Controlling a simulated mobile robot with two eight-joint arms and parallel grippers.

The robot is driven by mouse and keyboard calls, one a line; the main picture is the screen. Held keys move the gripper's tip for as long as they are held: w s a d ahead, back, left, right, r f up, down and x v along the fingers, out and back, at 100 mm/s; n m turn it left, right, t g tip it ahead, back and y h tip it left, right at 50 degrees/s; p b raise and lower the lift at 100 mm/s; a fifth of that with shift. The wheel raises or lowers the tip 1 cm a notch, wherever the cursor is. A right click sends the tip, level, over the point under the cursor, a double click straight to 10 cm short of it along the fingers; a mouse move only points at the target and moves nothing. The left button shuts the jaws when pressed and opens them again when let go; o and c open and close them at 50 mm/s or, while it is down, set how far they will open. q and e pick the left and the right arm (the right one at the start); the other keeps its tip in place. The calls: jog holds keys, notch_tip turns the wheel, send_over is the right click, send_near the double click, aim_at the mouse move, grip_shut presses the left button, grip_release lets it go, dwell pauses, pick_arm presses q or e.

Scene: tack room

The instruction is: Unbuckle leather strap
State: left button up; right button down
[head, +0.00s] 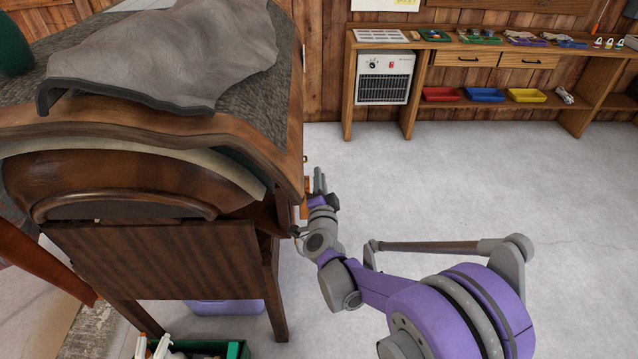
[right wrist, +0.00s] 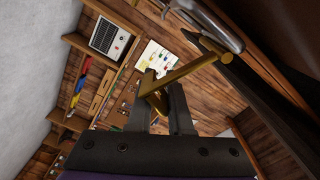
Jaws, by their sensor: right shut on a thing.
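My right gripper (head: 319,182) is beside the right side of the wooden saddle stand in the head view, its fingers pointing up in the picture. In the right wrist view, its two dark fingers (right wrist: 160,108) are shut on a brass buckle piece (right wrist: 190,71), which extends up and right from between the fingertips. A small tan-brown strip (head: 304,187) shows beside the gripper in the head view; I cannot tell whether it is the leather strap. The buckle is too small to make out in the head view. My left gripper is not in view.
The dark wooden stand (head: 160,255) carries a grey cloth (head: 170,60) and fills the left. A green crate (head: 233,350) and a purple box (head: 215,308) are on the floor below it. A wall bench (head: 525,47) stands at the back right, with clear grey floor before it.

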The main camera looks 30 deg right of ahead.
jog(key=shift+w+a+r+n, duration=0.15)
jog(key=shift+r+n, duration=0.3)
jog(key=shift+n, duration=0.45)
jog(key=shift+a+r+n, duration=0.15)
jog(key=shift+r+n, duration=0.25)
jog(key=shift+n, duration=0.5)
jog(key=shift+w+a+r+n, duration=0.15)
jog(key=shift+r+n, duration=0.3)
jog(key=shift+n, duration=0.45)
jog(key=shift+r, duration=0.1)
jog(key=c, duration=1.2)
grip_release()
jog(key=shift+c, duration=0.2)
jog(key=shift+o, duration=1.4)
jog(key=shift+a, duration=0.2)
jog(key=shift+s+d, duration=0.1)
jog(key=shift+d, duration=0.05)
